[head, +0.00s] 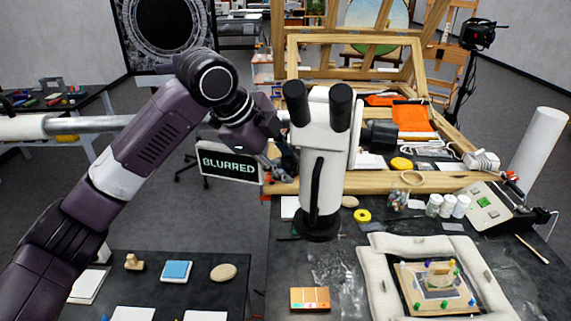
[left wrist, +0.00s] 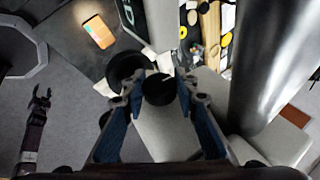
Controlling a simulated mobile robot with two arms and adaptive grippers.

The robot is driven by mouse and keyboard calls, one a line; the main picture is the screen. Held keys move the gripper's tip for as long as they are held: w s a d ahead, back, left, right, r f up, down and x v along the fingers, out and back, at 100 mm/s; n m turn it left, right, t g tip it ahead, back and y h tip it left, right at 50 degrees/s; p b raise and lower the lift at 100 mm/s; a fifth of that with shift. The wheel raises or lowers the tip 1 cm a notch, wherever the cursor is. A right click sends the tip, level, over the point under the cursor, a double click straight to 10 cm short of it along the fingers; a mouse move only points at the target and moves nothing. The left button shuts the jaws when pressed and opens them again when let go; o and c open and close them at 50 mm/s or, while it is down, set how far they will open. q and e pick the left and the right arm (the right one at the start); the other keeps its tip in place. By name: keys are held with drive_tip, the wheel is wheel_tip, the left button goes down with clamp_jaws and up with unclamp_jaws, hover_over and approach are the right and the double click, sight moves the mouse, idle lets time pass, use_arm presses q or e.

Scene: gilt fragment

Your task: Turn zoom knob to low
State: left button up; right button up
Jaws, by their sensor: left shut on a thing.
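The white microscope (head: 322,135) with two black eyepieces stands in the middle of the head view. The knob's scale marks cannot be read. My right gripper (left wrist: 41,98) shows small at the left of the left wrist view, its fingers apart and empty.
A padded white frame (head: 374,275) with a fragment on a board lies at the front right. An orange box (head: 310,298) is on the dark table before the microscope. Jars (head: 447,206) and a grey device (head: 487,207) stand at right. A wooden easel frame (head: 290,60) rises behind.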

use_arm(q)
drive_tip(key=shift+f+g, duration=0.15)
drive_tip(key=shift+g, duration=0.25)
drive_tip(key=o, duration=1.2)
drive_tip(key=shift+c, duration=0.2)
drive_tip(key=v, duration=1.2)
drive_tip(key=shift+d, duration=0.15)
